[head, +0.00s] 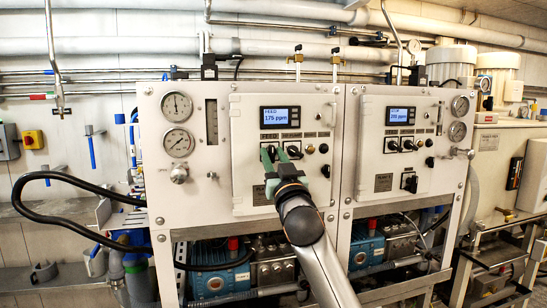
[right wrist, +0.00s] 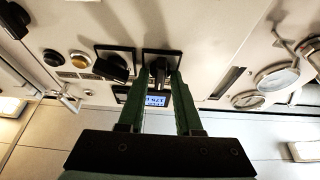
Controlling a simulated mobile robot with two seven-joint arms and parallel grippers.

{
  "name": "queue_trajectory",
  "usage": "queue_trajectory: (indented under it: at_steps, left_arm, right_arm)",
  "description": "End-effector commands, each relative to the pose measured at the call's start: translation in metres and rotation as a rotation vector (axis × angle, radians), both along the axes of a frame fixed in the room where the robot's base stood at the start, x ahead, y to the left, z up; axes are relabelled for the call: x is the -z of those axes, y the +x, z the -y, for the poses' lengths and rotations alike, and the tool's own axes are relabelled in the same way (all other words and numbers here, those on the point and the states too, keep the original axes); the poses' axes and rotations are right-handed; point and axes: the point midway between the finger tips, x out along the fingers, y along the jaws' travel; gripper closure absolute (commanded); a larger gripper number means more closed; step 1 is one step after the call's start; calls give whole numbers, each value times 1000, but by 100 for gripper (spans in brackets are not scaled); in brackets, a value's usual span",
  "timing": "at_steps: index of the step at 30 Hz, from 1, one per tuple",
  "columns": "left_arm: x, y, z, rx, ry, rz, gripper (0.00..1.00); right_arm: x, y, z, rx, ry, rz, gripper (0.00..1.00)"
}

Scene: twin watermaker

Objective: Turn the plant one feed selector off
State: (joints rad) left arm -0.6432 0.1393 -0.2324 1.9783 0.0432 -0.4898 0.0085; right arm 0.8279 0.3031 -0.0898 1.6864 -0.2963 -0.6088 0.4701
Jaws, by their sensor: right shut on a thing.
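The left-hand panel (head: 240,170) carries a lit display (head: 281,117) reading "FEED" and 175 ppm. Below the display is a row of black selector knobs. My right gripper (head: 274,156) is at the left end of this row, its green fingers covering much of that knob in the head view. In the right wrist view, my right gripper (right wrist: 160,82) has a finger on each side of the feed selector (right wrist: 159,68) and is shut on it. The knob's exact angle is hard to tell. A second knob (right wrist: 112,68) sits beside it. My left gripper is not in view.
A similar right-hand panel (head: 370,170) has its own display (head: 399,116) and knobs. Round gauges (head: 177,106) and a black hose (head: 70,178) are at left. Pumps (head: 218,282) sit below the panels. The space in front looks clear.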

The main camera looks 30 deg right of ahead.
Motion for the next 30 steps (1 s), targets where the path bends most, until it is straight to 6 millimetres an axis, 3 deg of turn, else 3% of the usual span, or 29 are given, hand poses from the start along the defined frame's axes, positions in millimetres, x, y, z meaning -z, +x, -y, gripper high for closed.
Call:
queue_trajectory:
  at_steps: [10, 16, 23, 30]
  left_arm:
    - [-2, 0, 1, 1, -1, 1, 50]
    - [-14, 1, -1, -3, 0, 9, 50]
    - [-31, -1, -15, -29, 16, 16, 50]
    - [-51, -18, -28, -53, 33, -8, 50]
  right_arm:
    - [0, 0, 0, 1, -9, -3, 100]
    - [-2, 0, 1, 1, -68, -20, 100]
    - [-5, 0, 2, 2, -224, -59, 100]
    - [-6, 0, 3, 1, -443, -115, 100]
